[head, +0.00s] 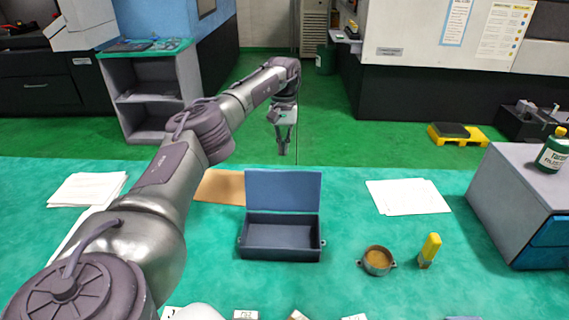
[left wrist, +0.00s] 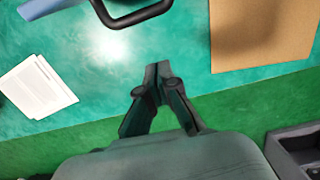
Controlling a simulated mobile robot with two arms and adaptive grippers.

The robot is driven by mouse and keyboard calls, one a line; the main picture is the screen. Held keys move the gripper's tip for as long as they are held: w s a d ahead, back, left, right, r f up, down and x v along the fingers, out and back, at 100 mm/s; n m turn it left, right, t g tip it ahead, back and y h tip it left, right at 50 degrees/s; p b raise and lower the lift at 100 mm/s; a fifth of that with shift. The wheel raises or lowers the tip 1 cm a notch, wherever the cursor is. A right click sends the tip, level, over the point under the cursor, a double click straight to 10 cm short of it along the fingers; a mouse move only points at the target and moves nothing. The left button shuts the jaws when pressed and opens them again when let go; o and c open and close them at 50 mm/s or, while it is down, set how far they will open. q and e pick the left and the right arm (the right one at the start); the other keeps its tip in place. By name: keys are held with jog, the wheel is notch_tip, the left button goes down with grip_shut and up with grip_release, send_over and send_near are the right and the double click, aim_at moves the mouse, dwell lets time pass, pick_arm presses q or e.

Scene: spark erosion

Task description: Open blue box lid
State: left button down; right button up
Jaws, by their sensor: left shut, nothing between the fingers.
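The blue box (head: 280,236) stands on the green table in the middle of the head view. Its lid (head: 283,190) is raised upright along the back edge, so the box is open, and the part of its inside that shows looks empty. My left gripper (head: 283,150) hangs beyond the table's far edge, above and behind the lid, clear of it. It is shut and empty; its closed fingers also show in the left wrist view (left wrist: 155,80). My right gripper is not in view.
A brown board (head: 222,187) lies left of the lid. Papers (head: 408,196) lie to the right and more (head: 88,188) to the left. A small round pot (head: 377,261) and a yellow-topped item (head: 429,250) stand right of the box. A grey cabinet (head: 510,195) is far right.

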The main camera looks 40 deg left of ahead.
aim_at(283, 187)
pick_arm(q)
jog(key=shift+s+d+f+p, duration=1.15)
jog(key=shift+s+d+f, duration=0.15)
jog(key=shift+s+f, duration=0.2)
